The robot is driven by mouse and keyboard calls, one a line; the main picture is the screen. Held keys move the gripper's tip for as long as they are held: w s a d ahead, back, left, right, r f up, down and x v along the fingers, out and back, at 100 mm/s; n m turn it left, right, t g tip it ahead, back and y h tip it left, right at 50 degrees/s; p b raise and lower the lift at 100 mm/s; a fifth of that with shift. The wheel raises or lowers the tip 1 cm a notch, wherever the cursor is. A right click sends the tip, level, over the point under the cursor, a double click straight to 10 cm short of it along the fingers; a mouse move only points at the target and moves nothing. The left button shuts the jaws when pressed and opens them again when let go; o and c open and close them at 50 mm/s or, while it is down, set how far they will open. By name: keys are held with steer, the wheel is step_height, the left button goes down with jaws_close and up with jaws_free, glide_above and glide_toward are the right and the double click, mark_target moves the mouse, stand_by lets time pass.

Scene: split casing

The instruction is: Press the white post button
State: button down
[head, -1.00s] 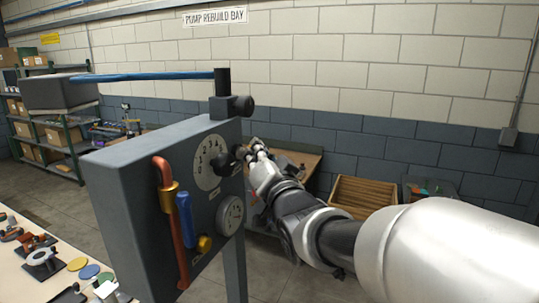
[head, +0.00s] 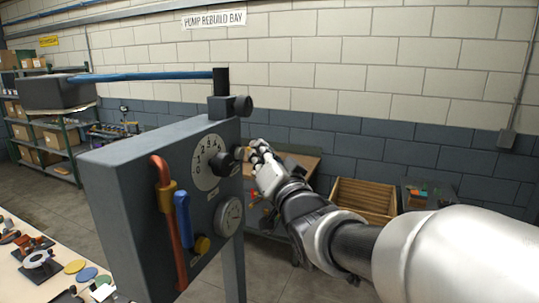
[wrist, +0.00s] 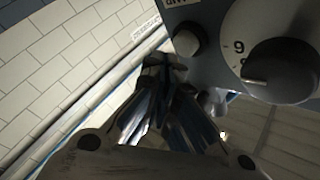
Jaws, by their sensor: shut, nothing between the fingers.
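I cannot clearly make out a white post button in the head view. In the wrist view, a round grey-capped button (wrist: 187,41) stands out from the panel, and a small pale knob (wrist: 215,99) shows lower down, partly behind a finger. Either could be the button; I cannot tell. The dark grey panel (head: 120,190) carries a white numbered dial with a black knob (head: 228,162); the knob is large in the wrist view (wrist: 283,70). My gripper (head: 257,148) is shut and empty, just right of the knob in the head view.
A table (head: 60,296) with parts is at lower left. A wooden crate (head: 362,198) stands behind my arm.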

steer(key=s+d, duration=0.2)
steer(key=d, duration=0.3)
steer(key=shift+d, duration=0.35)
steer(key=s+d+f+g+h+b, duration=0.35)
steer(key=s+d+f, duration=0.25)
steer(key=f, duration=0.3)
steer(key=s+d+f+g+h+b, duration=0.2)
steer(key=s+d+f+h+b, duration=0.3)
steer(key=f, duration=0.5)
steer(key=s+d+f+n+g+b, duration=0.1)
steer(key=s+f+g, duration=0.3)
steer(key=s+f, duration=0.4)
steer(key=s+d+f+n+g+b, duration=0.1)
steer(key=s+d+f+g+b, duration=0.1)
steer(key=s+f, duration=0.7)
steer(key=s+g+b, duration=0.1)
steer(key=s, duration=0.3)
steer(key=shift+s+g+b, duration=0.3)
steer(key=shift+g+b, duration=0.05)
steer(key=shift+b, duration=0.05)
